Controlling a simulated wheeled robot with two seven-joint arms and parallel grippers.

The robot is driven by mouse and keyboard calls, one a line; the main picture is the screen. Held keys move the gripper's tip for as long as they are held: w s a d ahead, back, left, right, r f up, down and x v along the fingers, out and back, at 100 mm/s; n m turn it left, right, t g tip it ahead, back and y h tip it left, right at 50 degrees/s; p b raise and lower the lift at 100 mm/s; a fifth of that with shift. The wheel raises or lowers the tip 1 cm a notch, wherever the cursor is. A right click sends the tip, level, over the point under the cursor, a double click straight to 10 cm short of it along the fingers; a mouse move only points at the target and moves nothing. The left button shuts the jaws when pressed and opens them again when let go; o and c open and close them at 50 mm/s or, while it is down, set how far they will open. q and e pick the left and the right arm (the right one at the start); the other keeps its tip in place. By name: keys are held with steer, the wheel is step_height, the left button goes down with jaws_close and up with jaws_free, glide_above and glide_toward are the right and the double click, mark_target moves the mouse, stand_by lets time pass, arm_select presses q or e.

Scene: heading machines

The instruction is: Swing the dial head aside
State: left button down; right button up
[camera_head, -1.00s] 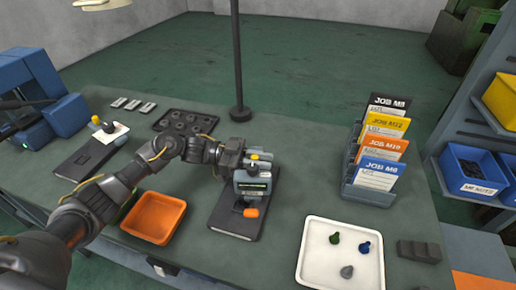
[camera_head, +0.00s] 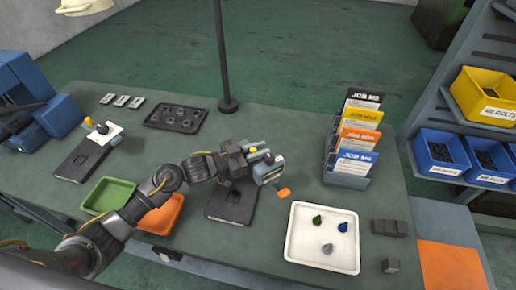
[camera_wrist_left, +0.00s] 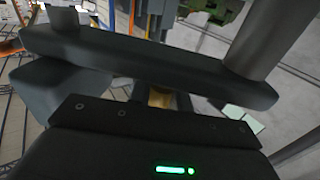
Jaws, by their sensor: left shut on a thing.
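The dial head (camera_head: 268,171) is a small grey-blue block with a yellow part and an orange tip (camera_head: 284,192). It is turned to the right, with the orange tip beyond the right edge of its dark base plate (camera_head: 228,206). My left gripper (camera_head: 256,158) is shut on the dial head's upper part and hides some of it and its post. In the left wrist view, dark gripper parts fill most of the picture and a small yellowish piece (camera_wrist_left: 160,97) shows behind them. My right gripper is not in view.
An orange tray (camera_head: 162,216) and a green tray (camera_head: 108,195) lie by my left arm. A white tray (camera_head: 297,262) with small coloured pieces and a card rack (camera_head: 345,180) stand right. A similar device (camera_head: 84,160) stands left. A dark pole (camera_head: 222,60) rises behind.

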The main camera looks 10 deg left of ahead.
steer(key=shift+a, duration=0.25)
arm_select(q)
steer(key=c, duration=1.3)
jaws_free()
steer(key=shift+s+a+f, duration=0.1)
steer(key=shift+s+a, duration=0.1)
steer(key=shift+a, duration=0.1)
steer(key=b+v, duration=0.3)
steer(key=v, duration=0.7)
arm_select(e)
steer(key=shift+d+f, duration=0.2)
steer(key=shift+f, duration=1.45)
